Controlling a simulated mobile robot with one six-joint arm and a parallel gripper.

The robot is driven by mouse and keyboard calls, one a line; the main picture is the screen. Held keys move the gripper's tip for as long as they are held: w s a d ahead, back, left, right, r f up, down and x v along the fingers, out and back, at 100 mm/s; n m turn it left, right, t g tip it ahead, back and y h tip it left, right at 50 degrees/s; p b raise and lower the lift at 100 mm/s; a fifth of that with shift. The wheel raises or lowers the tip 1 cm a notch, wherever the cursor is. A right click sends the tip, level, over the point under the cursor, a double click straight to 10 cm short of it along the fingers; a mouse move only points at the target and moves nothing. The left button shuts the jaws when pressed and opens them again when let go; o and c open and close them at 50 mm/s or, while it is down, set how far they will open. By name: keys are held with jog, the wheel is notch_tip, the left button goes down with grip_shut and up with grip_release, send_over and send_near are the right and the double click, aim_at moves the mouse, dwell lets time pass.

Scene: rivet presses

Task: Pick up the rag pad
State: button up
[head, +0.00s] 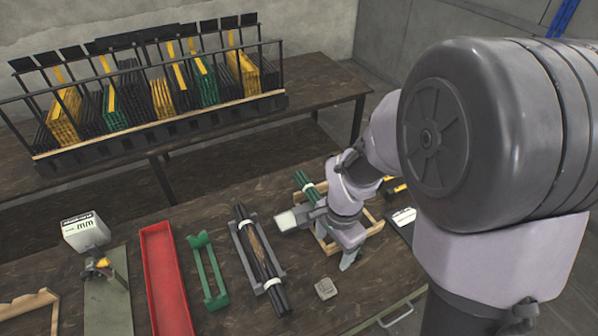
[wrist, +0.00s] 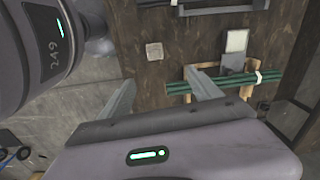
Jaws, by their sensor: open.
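The rag pad looks to be the small, square, grey-beige pad (head: 326,289) lying flat on the brown table near its front. In the wrist view the pad (wrist: 154,51) lies on the bare tabletop, past the fingertips and roughly between their lines. My wrist hides part of the gripper there.
A wooden frame (head: 374,215) with green rods (head: 303,184) sits close to my gripper. A dark rack with black rods (head: 271,271) lies left of the pad, then a green holder (head: 209,272) and a red tray (head: 164,279). Bare tabletop surrounds the pad.

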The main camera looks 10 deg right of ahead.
jog(key=m+b, duration=0.1)
jog(key=b, duration=0.3)
send_near(327, 283)
jog(key=shift+g, duration=0.4)
jog(key=f, duration=0.3)
jog(key=w+f, duration=0.1)
jog(key=f, duration=0.1)
jog(key=shift+f, duration=0.2)
notch_tip(327, 283, down, 6)
jog(key=shift+s+a+f+b, duration=0.1)
jog(key=shift+f+b, duration=0.05)
jog(key=shift+b, duration=1)
jog(key=shift+c, duration=0.6)
jog(key=c, duration=1.3)
jog(key=shift+c, duration=0.2)
jog(key=shift+r, duration=0.25)
